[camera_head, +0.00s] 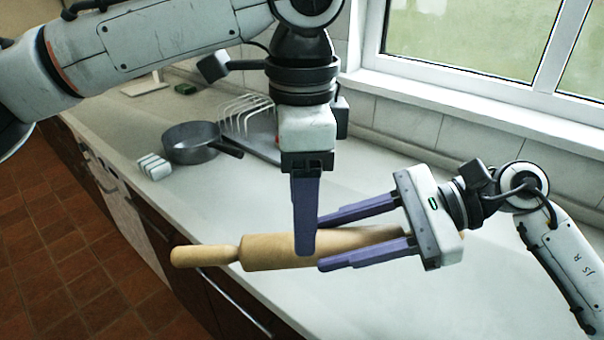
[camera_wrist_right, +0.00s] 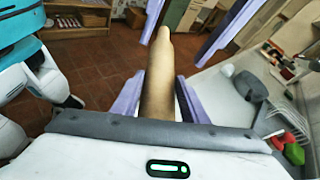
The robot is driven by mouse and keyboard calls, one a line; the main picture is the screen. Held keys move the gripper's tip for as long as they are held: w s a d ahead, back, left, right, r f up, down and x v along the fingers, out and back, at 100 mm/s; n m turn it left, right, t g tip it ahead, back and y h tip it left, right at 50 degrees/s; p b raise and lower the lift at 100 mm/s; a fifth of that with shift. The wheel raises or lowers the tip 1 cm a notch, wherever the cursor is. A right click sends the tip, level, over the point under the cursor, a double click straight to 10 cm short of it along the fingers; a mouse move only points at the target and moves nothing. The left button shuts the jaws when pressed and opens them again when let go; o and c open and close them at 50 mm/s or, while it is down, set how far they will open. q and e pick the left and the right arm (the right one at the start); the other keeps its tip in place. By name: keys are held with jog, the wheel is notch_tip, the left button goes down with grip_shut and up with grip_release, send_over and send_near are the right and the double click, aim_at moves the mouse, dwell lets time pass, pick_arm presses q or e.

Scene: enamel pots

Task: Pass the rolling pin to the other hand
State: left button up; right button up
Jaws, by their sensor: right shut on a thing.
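The wooden rolling pin (camera_head: 270,251) is held roughly level above the counter's front edge, one handle pointing left. My right gripper (camera_head: 321,243) comes from the right and is shut on the pin, its purple fingers lying along the pin's sides. In the right wrist view the pin (camera_wrist_right: 160,85) extends away between those fingers. My left gripper (camera_head: 305,245) points down at the pin's body, seen edge-on, with its near finger in front of the pin. In the right wrist view its fingers show apart, on either side of the pin, so it looks open.
A grey saucepan (camera_head: 192,143), a white wire rack (camera_head: 245,115) and a small white item (camera_head: 154,167) stand on the white counter (camera_head: 210,215) at the back left. A window (camera_head: 480,35) is behind. The tiled floor (camera_head: 60,250) lies left of the counter.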

aim_at(324, 247)
pick_arm(q)
notch_tip(324, 247, down, 6)
jog(key=shift+r, duration=0.1)
pick_arm(e)
jog(key=shift+r, duration=0.1)
pick_arm(q)
jog(key=shift+c, duration=0.2)
jog(key=c, duration=1.4)
jog(key=shift+r, duration=0.1)
jog(key=shift+c, duration=0.2)
pick_arm(e)
jog(key=o, duration=1.5)
jog(key=v, duration=1.2)
